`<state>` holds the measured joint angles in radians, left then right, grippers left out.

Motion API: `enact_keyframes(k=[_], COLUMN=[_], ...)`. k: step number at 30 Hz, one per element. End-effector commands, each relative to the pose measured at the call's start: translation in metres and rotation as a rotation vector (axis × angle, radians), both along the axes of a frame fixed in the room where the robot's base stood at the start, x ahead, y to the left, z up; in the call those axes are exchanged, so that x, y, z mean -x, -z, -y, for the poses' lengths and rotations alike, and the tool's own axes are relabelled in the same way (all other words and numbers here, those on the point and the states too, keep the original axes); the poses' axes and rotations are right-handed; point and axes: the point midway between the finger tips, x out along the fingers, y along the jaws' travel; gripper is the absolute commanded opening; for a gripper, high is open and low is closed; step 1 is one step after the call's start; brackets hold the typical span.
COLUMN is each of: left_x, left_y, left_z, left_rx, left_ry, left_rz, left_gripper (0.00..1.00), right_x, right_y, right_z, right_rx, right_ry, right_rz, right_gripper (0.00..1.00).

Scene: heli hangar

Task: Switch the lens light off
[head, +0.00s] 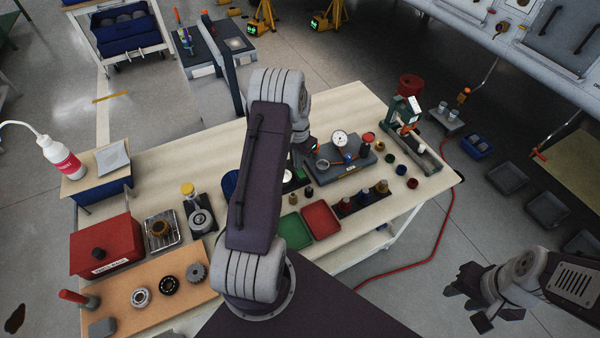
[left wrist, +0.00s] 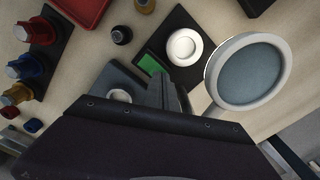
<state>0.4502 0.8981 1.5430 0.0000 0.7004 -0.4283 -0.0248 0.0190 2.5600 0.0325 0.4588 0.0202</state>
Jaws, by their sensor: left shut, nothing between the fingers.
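The lens (left wrist: 248,72), a blue-grey disc in a thick white ring, is at the upper right of the left wrist view, beside my left gripper. Whether its light is lit I cannot tell. My left gripper (left wrist: 175,100) is shut and empty, its fingers over a grey block (left wrist: 108,78) with a pale round part (left wrist: 120,95). Fingertip contact is hidden. In the head view my left arm covers the lens and most of that gripper. My right gripper (head: 468,296) is open and empty at the lower right, off the bench.
A black plate with a white disc (left wrist: 184,47) and green patch (left wrist: 152,64) lies near the fingers. The bench (head: 185,138) holds a dial gauge stand (head: 340,138), red tray (head: 321,219), green tray (head: 294,231), several coloured bottles and a red box (head: 105,246).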

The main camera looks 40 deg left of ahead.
Motion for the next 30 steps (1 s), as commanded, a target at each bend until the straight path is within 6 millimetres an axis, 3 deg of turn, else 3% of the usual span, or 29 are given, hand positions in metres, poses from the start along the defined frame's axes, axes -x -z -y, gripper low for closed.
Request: enact_keyframes(k=[10,30], left_x=[0.001,0.0], left_y=[-0.002,-0.068], left_z=[0.0,0.0], left_rx=[0.001,0.0], left_ry=[0.0,0.0], left_rz=[-0.002,0.0], left_gripper=[0.0,0.0], right_x=[0.0,0.0], right_y=[-0.003,-0.061], right_z=[0.0,0.0], right_rx=[0.0,0.0], right_ry=[0.0,0.0], right_rz=[0.0,0.0], right_gripper=[0.36,0.36])
